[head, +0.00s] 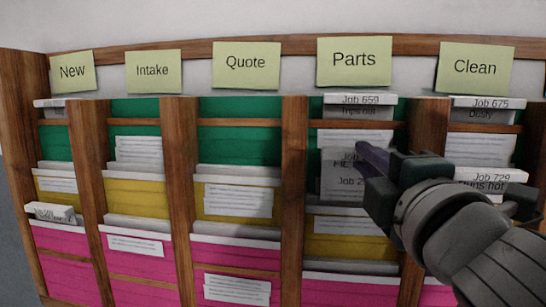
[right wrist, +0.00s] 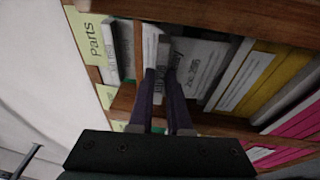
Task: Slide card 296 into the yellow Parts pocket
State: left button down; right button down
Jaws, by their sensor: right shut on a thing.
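The rack's Parts column stands right of centre in the head view, under its sign (head: 354,60). Its yellow pocket (head: 322,246) has a white printed label (head: 347,224). A grey card (head: 338,184), its lettering partly legible as "Job 2", stands upright just above that label. My right gripper (head: 366,158) is shut on this card at its upper part and covers its right side. I cannot tell whether its lower edge is inside the pocket. In the right wrist view the fingers (right wrist: 161,85) meet at the card, whose grey face (right wrist: 200,68) shows beside them. My left gripper is not in view.
Card Job 659 (head: 358,100) sits in the green Parts pocket above. Wooden dividers (head: 293,190) flank the column. The Clean column holds cards Job 675 (head: 487,103) and Job 729 (head: 488,175). The Quote column (head: 240,150) to the left shows no job card.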

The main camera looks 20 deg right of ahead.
aim_at(355, 184)
dwell(0.4)
jog(key=shift+f+b, duration=2.2)
jog(key=shift+f, duration=0.2)
jog(key=c, duration=0.8)
grip_release()
jog(key=shift+s, duration=0.1)
